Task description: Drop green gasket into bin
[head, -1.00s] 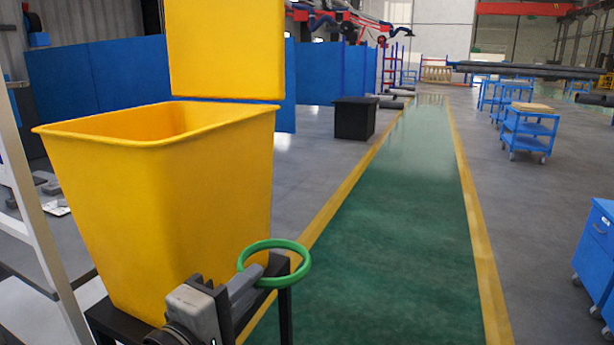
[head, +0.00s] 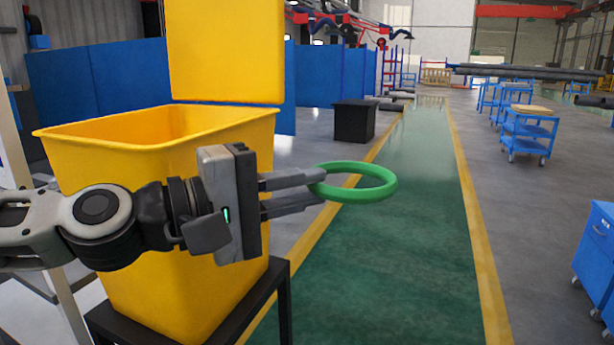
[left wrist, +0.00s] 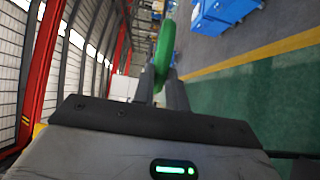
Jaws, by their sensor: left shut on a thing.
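The green gasket (head: 372,193) is a ring held out to the right of the bin in the head view. My left gripper (head: 318,188) is shut on its near left edge, with the ring roughly level. The gasket also shows edge-on in the left wrist view (left wrist: 164,45), between the fingers. The yellow bin (head: 190,290) stands at the left with its open top facing up and its lid raised behind. My left arm crosses in front of the bin, below its rim. The bin's inside floor is hidden. My right gripper is not in view.
The bin stands on a dark stand (head: 262,297). A white frame post (head: 40,215) is at the far left. A black box (head: 354,120) stands farther back. Blue carts (head: 528,135) are at the right. The green walkway (head: 410,270) is clear.

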